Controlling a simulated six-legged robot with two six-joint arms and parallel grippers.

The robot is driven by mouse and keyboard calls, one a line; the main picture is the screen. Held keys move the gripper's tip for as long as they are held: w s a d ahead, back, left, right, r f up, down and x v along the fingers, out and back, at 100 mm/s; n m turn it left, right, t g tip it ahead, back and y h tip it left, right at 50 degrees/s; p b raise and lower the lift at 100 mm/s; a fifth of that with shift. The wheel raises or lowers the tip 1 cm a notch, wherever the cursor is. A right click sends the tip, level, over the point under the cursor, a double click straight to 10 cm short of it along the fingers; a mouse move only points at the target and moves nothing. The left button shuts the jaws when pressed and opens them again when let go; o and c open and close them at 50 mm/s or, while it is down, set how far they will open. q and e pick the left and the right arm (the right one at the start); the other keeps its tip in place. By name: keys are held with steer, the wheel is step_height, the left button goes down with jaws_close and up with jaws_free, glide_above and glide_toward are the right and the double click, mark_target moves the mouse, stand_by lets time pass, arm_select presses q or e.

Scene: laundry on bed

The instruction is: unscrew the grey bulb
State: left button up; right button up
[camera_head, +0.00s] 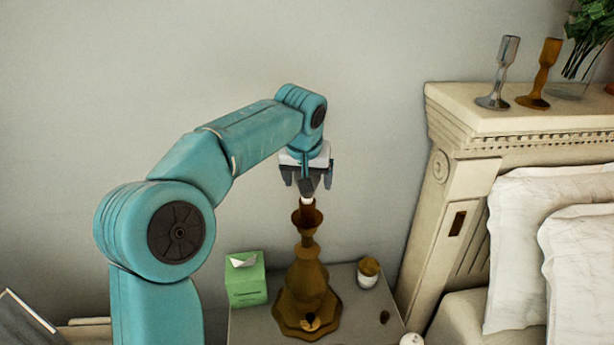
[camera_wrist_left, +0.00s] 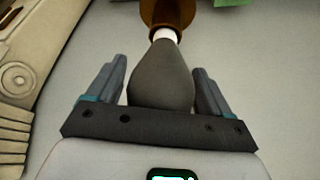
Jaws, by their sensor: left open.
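The grey bulb (camera_head: 307,186) sits upright at the top of a brown lamp base (camera_head: 305,275) on the nightstand. In the left wrist view the grey bulb (camera_wrist_left: 163,78) lies between the two fingers, with its white neck toward the brown socket (camera_wrist_left: 166,12). My left gripper (camera_head: 307,188) points down over the bulb from above. Its fingers (camera_wrist_left: 161,90) are open, one on each side of the bulb, with a gap visible on both sides. In the head view the gripper partly hides the bulb. My right gripper is in neither view.
A green tissue box (camera_head: 245,282) stands left of the lamp base on the nightstand (camera_head: 350,305). A small jar (camera_head: 368,272) stands to its right. The cream headboard (camera_head: 450,190) rises at right, with two candlesticks (camera_head: 498,73) on top. The wall behind is bare.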

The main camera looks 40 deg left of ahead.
arm_select(q)
steer(key=shift+m+h, duration=0.3)
steer(key=shift+m, duration=0.4)
steer(key=shift+r+m+t+h+p, duration=0.15)
steer(key=shift+m+t+h+p, duration=0.15)
steer(key=shift+m+p, duration=0.5)
steer(key=shift+d+m+h, duration=0.1)
steer(key=shift+m+h, duration=0.2)
steer(key=shift+m, duration=0.6)
steer(key=shift+m+h+p, duration=0.3)
steer(key=shift+m+p, duration=0.3)
steer(key=shift+m, duration=0.1)
steer(key=shift+d+m+h+p, duration=0.1)
steer(key=shift+m+h+p, duration=0.4)
steer(key=shift+m, duration=0.5)
steer(key=shift+d+m+h+p, duration=0.1)
steer(key=shift+m+h+p, duration=0.3)
steer(key=shift+m+p, duration=0.45)
steer(key=shift+m, duration=0.85)
steer(key=shift+h, duration=0.3)
